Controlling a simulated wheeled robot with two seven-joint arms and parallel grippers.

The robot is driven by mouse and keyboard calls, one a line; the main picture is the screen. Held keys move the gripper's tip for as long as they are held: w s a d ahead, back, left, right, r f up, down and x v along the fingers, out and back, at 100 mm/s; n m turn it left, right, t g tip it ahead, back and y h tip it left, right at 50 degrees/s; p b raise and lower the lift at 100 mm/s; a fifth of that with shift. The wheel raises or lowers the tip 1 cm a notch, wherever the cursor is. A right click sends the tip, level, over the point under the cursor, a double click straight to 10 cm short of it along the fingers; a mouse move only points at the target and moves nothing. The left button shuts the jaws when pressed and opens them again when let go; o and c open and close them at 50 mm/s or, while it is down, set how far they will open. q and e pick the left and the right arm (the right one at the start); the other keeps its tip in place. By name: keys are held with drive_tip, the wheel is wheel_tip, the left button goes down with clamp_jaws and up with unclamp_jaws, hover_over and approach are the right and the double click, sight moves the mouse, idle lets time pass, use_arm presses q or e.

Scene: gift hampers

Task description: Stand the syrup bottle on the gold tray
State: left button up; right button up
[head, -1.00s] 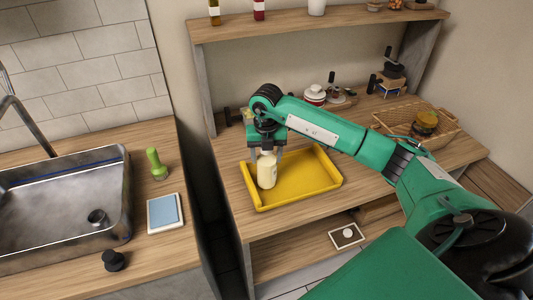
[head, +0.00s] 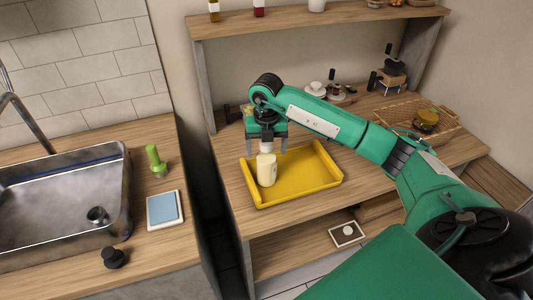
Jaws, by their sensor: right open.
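The syrup bottle (head: 266,172), cream-coloured with a pale cap, stands upright on the left part of the gold tray (head: 312,180). The tray is yellow with raised sides and lies on the wooden counter. My left gripper does not show.
A wire basket (head: 405,115) with a jar in it stands on the right of the counter. White crockery (head: 316,88) and a small stand (head: 390,80) are at the back. A metal sink (head: 60,205) is on the separate left counter.

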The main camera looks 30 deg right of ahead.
wheel_tip(320, 180, up, 10)
drive_tip(key=shift+r+b, duration=0.1)
drive_tip(key=shift+b, duration=1)
